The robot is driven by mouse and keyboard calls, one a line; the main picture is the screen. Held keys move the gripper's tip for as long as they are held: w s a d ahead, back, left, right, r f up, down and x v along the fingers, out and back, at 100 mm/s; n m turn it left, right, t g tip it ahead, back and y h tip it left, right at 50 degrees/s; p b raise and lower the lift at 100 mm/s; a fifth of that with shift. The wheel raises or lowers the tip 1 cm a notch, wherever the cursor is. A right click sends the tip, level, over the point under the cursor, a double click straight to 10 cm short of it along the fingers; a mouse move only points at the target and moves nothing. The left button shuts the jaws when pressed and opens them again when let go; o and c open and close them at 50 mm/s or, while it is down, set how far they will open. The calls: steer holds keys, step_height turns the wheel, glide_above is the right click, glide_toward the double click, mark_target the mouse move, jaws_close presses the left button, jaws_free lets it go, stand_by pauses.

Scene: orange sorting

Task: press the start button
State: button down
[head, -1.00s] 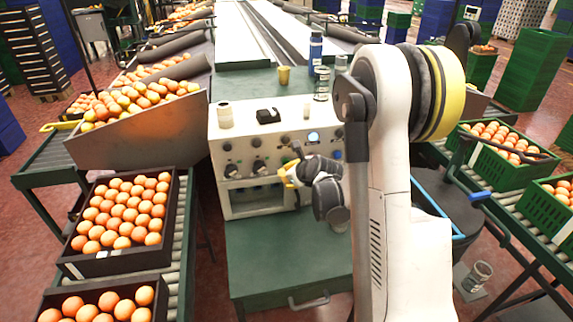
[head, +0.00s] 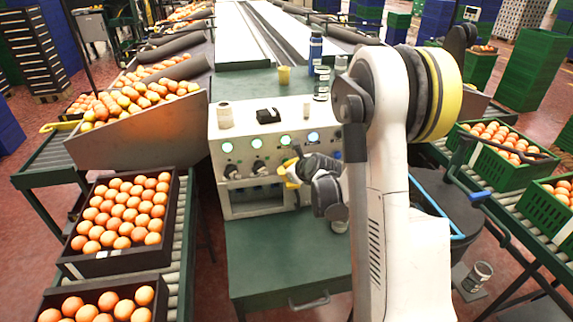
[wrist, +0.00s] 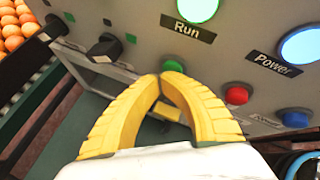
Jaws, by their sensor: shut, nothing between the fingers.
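The control panel (head: 268,165) stands on the green cabinet in the middle of the head view. Its lamps are lit: a green Run lamp (wrist: 197,8) and a pale blue Power lamp (wrist: 300,47) show in the wrist view. A red button (wrist: 237,95) and a blue button (wrist: 295,117) sit to the right of my fingers. My gripper (wrist: 172,72) is shut and empty, its yellow fingertips together at the panel's front below the Run lamp. My gripper (head: 289,172) is small in the head view.
Black selector knobs (wrist: 104,48) lie left of my fingers. A cup (head: 284,75) and a blue bottle (head: 315,52) stand behind the panel. A crate of oranges (head: 120,258) is on the left rollers; green crates (head: 500,160) stand on the right.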

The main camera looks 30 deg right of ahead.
steer(key=shift+s+a, duration=0.25)
steer(key=shift+s, duration=0.65)
steer(key=shift+s, duration=0.15)
steer(key=s, duration=0.2)
steer(key=s+a+b, duration=0.1)
steer(key=s, duration=0.1)
steer(key=shift+s+a, duration=0.2)
steer(key=shift+s, duration=0.05)
stand_by(0.5)
